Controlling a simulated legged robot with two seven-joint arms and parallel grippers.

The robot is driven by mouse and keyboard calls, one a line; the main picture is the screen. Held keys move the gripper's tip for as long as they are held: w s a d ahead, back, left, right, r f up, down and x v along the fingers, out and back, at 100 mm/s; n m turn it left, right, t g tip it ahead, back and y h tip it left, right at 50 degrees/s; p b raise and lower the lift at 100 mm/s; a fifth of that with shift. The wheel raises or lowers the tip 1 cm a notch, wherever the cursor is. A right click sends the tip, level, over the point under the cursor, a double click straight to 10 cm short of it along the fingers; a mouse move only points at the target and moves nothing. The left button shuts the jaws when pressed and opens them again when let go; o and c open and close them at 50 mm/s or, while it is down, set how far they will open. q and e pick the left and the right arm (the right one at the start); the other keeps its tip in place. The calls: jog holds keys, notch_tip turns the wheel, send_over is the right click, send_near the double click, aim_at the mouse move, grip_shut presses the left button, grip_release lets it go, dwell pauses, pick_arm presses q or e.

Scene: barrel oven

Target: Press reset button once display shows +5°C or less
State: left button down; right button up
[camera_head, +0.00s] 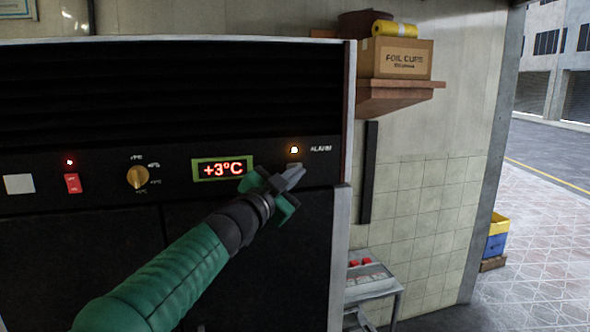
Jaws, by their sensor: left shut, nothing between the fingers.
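The display (222,168) on the black front panel reads +3°C in red digits. My left gripper (298,177) is shut and empty, in front of the panel to the right of the display. Its tips are just below the lit alarm lamp (294,150), beside the word ALARM. A small pale patch shows between the lamp and the fingers; I cannot tell whether it is the reset button. No button labelled reset is readable, and the gripper hides part of the panel there. I cannot tell whether the fingertips touch the panel. My right gripper is not in view.
Left of the display are a dial (137,178), a red switch (72,183) with a lit red lamp above, and a white square (19,184). A wall shelf (397,95) holds a box. A small table (372,284) stands at lower right, beside an opening to the street.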

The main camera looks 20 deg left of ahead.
pick_arm(q)
jog(key=shift+w+a+p, duration=0.2)
jog(key=shift+w+p, duration=0.1)
dwell(0.5)
jog(key=shift+s, duration=0.1)
jog(key=shift+s+d+b, duration=0.35)
jog(key=shift+s+d, duration=0.1)
jog(key=shift+s, duration=0.1)
jog(key=s+d+b, duration=0.1)
jog(key=s, duration=0.1)
jog(key=s+d, duration=0.2)
jog(key=shift+b, duration=0.35)
